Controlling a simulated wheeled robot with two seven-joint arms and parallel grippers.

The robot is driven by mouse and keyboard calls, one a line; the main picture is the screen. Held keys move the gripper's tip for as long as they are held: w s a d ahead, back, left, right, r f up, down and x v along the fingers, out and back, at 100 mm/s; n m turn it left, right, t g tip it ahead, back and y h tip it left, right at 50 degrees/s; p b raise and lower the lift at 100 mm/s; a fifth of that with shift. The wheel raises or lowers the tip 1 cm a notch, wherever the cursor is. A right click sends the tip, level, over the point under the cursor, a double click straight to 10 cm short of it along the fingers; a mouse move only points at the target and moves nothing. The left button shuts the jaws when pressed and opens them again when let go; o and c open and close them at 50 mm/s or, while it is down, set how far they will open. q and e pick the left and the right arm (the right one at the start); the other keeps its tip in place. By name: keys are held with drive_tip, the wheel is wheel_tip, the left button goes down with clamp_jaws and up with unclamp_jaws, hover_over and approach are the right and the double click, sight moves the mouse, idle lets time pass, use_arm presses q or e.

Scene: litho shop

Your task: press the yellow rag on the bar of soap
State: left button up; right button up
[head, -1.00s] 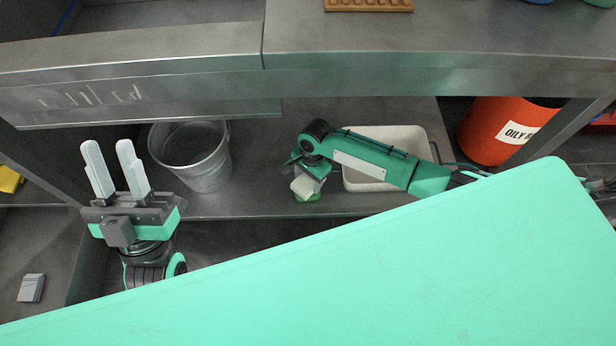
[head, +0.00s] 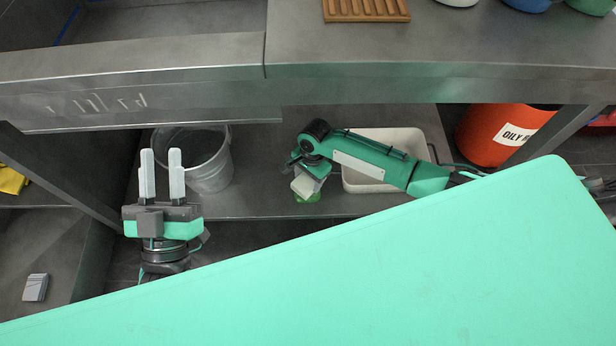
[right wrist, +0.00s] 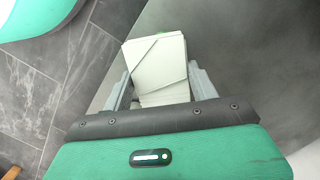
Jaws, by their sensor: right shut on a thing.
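The yellow rag (head: 11,181) lies on the lower shelf at the far left of the head view, partly cut off by the picture edge. My left gripper (head: 161,160) is open and empty, fingers pointing away, to the right of the rag and apart from it.
A metal bucket (head: 208,172) stands behind my left gripper. A white tub (head: 378,134) is behind my right arm, and an orange oily-rag bin (head: 483,135) is further right. The metal counter edge (head: 380,86) overhangs the shelf. A small grey box (head: 35,288) lies lower left.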

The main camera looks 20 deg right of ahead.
use_arm(q)
drive_tip(key=shift+w+d+f+g+p, duration=0.15)
drive_tip(key=shift+d+f+g, duration=0.1)
drive_tip(key=shift+f+g, duration=0.45)
drive_tip(key=shift+s+d+f+g+p, duration=0.1)
drive_tip(key=shift+d+f+g+p, duration=0.2)
drive_tip(key=shift+f, duration=0.55)
drive_tip(key=shift+w+d+f+g, duration=0.1)
drive_tip(key=shift+d+f+g, duration=0.05)
drive_tip(key=shift+f+g, duration=0.55)
drive_tip(key=shift+f, duration=0.1)
